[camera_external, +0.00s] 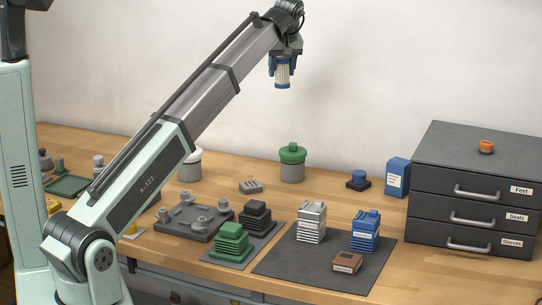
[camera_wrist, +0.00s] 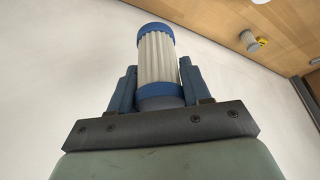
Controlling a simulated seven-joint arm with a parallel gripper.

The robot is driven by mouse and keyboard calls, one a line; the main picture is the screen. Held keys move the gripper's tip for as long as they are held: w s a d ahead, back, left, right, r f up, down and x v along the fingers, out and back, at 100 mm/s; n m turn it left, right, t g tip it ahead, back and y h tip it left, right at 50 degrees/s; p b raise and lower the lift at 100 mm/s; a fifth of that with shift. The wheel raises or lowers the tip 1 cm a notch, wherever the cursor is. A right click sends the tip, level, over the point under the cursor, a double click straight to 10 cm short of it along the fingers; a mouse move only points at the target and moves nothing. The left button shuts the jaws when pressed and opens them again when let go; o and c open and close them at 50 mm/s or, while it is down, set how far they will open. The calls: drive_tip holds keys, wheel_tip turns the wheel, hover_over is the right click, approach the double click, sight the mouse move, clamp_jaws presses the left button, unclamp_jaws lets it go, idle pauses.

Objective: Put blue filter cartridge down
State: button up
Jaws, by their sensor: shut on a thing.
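The blue filter cartridge (camera_external: 282,73) is a white pleated cylinder with blue end caps. It hangs upright below my gripper (camera_external: 285,55), high above the bench and in front of the wall. In the wrist view the cartridge (camera_wrist: 156,65) sits between the two blue fingers of my gripper (camera_wrist: 158,92), which are shut on its near end. The far cap is free and touches nothing.
The wooden bench (camera_external: 330,189) bears a dark mat (camera_external: 290,271) with white and blue stacks and a brown box. A green-lidded jar (camera_external: 292,165) and a grey fixture plate (camera_external: 185,225) stand left. A drawer cabinet (camera_external: 475,145) stands right.

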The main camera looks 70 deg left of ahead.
drive_tip(key=s+a+n, duration=0.2)
drive_tip(key=s+a, duration=0.5)
drive_tip(key=a, duration=0.2)
drive_tip(key=shift+g, duration=0.3)
drive_tip(key=shift+f, duration=14)
drive_tip(key=shift+f, duration=0.1)
drive_tip(key=o, duration=1.1)
drive_tip(key=v, duration=1.2)
drive_tip(key=shift+w, duration=0.1)
